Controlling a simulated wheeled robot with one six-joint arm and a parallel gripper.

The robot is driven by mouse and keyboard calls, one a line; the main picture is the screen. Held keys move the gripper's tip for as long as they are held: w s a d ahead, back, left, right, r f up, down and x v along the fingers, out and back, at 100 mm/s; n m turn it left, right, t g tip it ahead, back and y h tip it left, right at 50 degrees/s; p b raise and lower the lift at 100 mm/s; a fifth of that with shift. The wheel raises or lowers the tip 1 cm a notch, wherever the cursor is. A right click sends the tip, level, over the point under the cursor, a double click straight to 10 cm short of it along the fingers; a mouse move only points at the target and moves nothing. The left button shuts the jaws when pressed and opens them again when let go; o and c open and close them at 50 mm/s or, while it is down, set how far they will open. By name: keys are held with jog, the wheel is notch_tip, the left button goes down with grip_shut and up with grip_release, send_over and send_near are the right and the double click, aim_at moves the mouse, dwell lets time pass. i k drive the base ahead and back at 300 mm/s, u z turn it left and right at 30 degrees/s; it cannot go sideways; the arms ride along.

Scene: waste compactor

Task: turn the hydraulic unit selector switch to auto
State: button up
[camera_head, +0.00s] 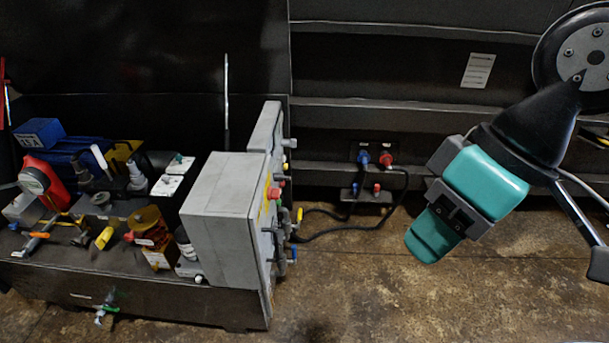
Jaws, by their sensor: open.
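The hydraulic unit (60,272) stands at the left on a dark base, with a grey control box (222,215) at its right end. The box's right-hand face is seen nearly edge-on. A red button (274,193) and several small knobs stick out from that face. I cannot tell which one is the selector switch or how it is set. My gripper (432,238), teal and grey, hangs at the right, well apart from the box and pointing down-left. It is open and touches nothing; its fingers overlap in this view.
A dark ribbed wall (420,78) stands behind. Blue and red connectors (375,158) with black cables (345,229) lie between the box and my gripper. The brown floor (370,290) in front is clear. Pumps, valves and a blue motor (75,150) crowd the unit's top.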

aim_at(278, 177)
jog(key=z, duration=0.15)
jog(key=i, duration=1.4)
jog(key=u, duration=2.55)
jog(key=k, duration=1.3)
jog(key=z, duration=1.85)
jog(key=i, duration=0.5)
jog(key=z, duration=0.05)
